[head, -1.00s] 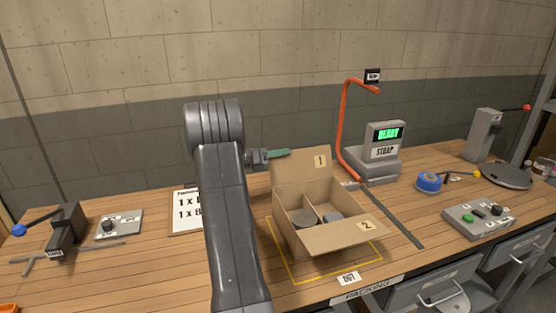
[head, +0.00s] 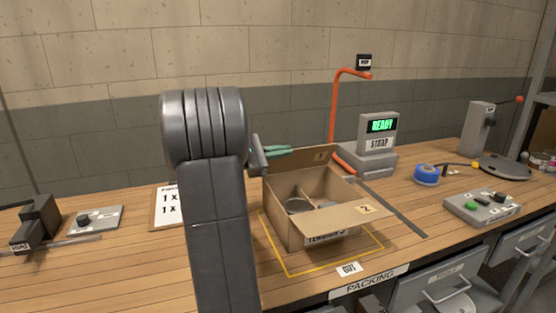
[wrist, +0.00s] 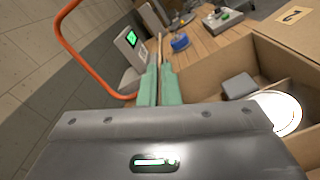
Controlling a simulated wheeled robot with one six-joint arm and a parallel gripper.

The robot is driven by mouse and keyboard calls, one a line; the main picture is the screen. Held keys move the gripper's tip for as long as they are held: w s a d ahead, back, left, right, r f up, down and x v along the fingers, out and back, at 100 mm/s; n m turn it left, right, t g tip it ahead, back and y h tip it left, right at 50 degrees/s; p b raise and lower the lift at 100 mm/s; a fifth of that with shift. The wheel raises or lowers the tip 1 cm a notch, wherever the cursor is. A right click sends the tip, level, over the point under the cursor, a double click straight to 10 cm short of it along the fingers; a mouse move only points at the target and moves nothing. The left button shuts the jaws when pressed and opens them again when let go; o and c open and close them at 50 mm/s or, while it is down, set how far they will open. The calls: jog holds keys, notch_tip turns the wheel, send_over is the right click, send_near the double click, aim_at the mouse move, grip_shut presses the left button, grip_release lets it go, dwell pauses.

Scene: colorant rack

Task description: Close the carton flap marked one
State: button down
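The open carton (head: 283,222) stands inside a yellow outline on the bench. Flap two (head: 375,210) sticks outward at the front right and also shows in the wrist view (wrist: 280,32). My gripper (head: 288,151), with green fingers, is at the back left of the carton, by the upper part of flap one; exact contact is unclear. A round tin (head: 297,205) sits inside the carton.
An orange curved pipe (head: 334,110) and the strap machine (head: 378,143) reading READY stand behind and right of the carton. Blue tape (head: 426,175) and a button box (head: 482,207) are farther right. A paper list (head: 167,205) lies left.

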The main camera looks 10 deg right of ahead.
aim_at(285, 165)
jog(key=s+d+f+m+b, duration=0.1)
jog(key=s+f+m+b, duration=0.4)
jog(key=b, duration=0.7)
jog(key=shift+f+m, duration=0.7)
jog(key=shift+m, duration=0.7)
jog(key=c, duration=1.6)
grip_release()
jog(key=shift+c, duration=0.2)
